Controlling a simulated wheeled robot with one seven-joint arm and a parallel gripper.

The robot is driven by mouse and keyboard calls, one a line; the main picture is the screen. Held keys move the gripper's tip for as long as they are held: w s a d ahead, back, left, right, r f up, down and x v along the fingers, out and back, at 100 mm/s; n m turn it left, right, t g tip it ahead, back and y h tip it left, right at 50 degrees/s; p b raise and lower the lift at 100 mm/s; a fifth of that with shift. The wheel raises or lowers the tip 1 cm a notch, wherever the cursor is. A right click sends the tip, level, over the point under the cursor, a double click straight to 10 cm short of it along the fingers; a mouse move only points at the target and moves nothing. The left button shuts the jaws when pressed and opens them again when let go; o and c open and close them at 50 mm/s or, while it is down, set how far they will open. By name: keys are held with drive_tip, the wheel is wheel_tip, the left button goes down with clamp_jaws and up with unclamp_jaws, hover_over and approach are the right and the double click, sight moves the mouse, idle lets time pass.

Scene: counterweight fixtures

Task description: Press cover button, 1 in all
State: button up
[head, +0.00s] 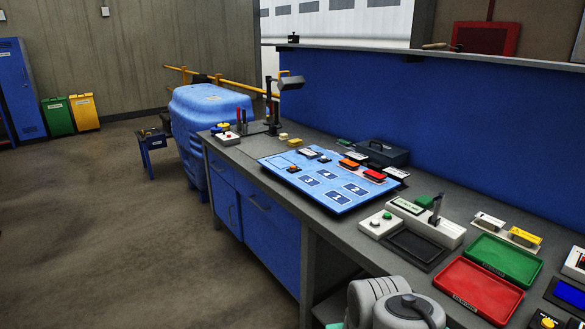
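No label that I can read marks a cover button. A small white box (380,224) with two round buttons, one of them pale, sits on the workbench in front of a white fixture (436,226) with an upright dark lever. Another white box (228,139) with a small red part stands at the far left end of the bench. A yellow button (547,322) shows at the bottom right edge, partly cut off. My gripper is not in view; only grey rounded links of my arm show at the bottom, in front of the bench.
A blue panel board (335,197) with coloured blocks lies mid-bench. Green (502,258) and red (478,290) trays and a dark tray (418,246) fill the right side. A desk lamp (290,83) stands at the far end. Open floor (110,230) lies left of the bench.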

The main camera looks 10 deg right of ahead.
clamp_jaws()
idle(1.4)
